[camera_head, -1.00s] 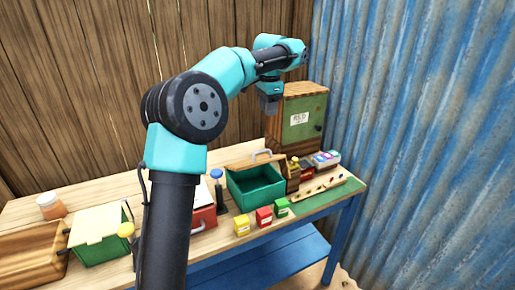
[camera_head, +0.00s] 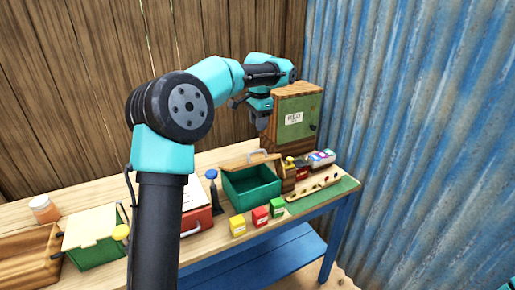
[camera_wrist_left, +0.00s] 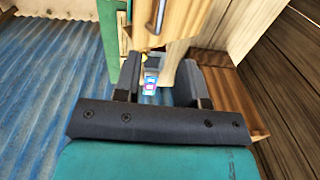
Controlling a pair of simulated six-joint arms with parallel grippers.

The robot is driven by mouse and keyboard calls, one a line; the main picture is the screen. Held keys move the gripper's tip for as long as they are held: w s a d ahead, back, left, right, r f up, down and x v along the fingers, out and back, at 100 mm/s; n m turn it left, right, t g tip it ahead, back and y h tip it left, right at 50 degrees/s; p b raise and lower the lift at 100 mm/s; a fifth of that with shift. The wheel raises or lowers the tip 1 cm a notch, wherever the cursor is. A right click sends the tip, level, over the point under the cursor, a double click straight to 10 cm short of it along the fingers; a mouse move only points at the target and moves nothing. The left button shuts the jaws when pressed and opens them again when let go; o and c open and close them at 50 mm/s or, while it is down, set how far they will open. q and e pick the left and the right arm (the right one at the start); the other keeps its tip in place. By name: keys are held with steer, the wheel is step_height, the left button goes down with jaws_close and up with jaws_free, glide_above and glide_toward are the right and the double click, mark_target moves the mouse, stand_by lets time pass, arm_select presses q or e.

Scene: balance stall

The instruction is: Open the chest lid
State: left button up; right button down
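The green chest (camera_head: 253,193) stands open on the bench, its inside showing. Its tan wooden lid (camera_head: 242,163) is raised at the back, with a grey handle (camera_head: 258,153) on top. My left gripper (camera_head: 259,124) hangs above the handle, beside the wooden cabinet, and is apart from the lid. In the left wrist view the two dark fingers of the left gripper (camera_wrist_left: 158,85) are spread with nothing held. A tan panel with a metal bar (camera_wrist_left: 157,22) shows beyond them; I cannot tell for sure that it is the lid. My right gripper is out of view.
The wooden cabinet (camera_head: 294,118) with a green door stands behind right. Small yellow, red and green boxes (camera_head: 261,217) line the front. A blue-knobbed post (camera_head: 212,190), a red box (camera_head: 197,212) and a cream-lidded green box (camera_head: 90,240) stand to the left.

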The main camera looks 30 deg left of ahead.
arm_select(q)
steer(key=f, duration=1)
steer(key=shift+w+a+f, duration=0.2)
steer(key=shift+a+f, duration=0.1)
steer(key=shift+f, duration=0.1)
steer(key=shift+c, duration=0.4)
jaws_close()
